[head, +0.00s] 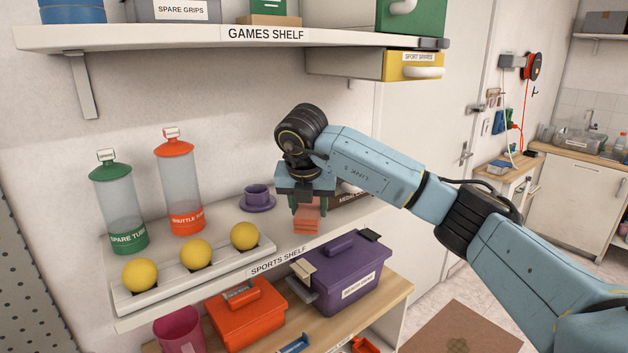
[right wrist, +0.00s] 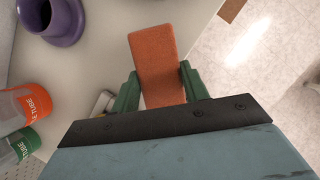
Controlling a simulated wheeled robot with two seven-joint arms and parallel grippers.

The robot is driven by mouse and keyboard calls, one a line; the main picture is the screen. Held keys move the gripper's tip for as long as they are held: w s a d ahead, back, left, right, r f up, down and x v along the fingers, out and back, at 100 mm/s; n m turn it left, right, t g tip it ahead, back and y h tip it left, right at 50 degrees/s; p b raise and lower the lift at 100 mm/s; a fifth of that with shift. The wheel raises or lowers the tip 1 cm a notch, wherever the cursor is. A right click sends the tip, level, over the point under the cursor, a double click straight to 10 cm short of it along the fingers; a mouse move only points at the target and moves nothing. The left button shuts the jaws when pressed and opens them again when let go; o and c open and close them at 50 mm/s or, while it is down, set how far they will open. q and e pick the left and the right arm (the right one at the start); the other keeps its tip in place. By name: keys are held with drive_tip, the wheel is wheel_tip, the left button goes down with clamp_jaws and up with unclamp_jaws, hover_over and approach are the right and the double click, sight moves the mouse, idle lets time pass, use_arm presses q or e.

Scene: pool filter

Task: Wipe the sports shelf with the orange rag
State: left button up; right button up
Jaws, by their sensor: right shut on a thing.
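The sports shelf (head: 205,268) is the white middle shelf with a "SPORTS SHELF" label on its front edge. My right gripper (head: 307,208) is over the right part of this shelf, pointing down. It is shut on the orange rag (head: 307,222), a folded block that hangs below the fingers at the shelf surface; I cannot tell whether it touches. In the right wrist view the rag (right wrist: 158,65) sits between the green fingers. My left gripper is not in view.
The games shelf (head: 200,38) is above. A purple box (head: 342,275) and orange box (head: 245,318) stand below.

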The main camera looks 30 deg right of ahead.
drive_tip(key=r+p, duration=0.1)
drive_tip(key=r, duration=0.2)
drive_tip(key=shift+s, duration=0.2)
drive_tip(key=shift+w+r+p, duration=0.1)
drive_tip(key=shift+r+p, duration=0.55)
drive_tip(key=shift+r, duration=0.05)
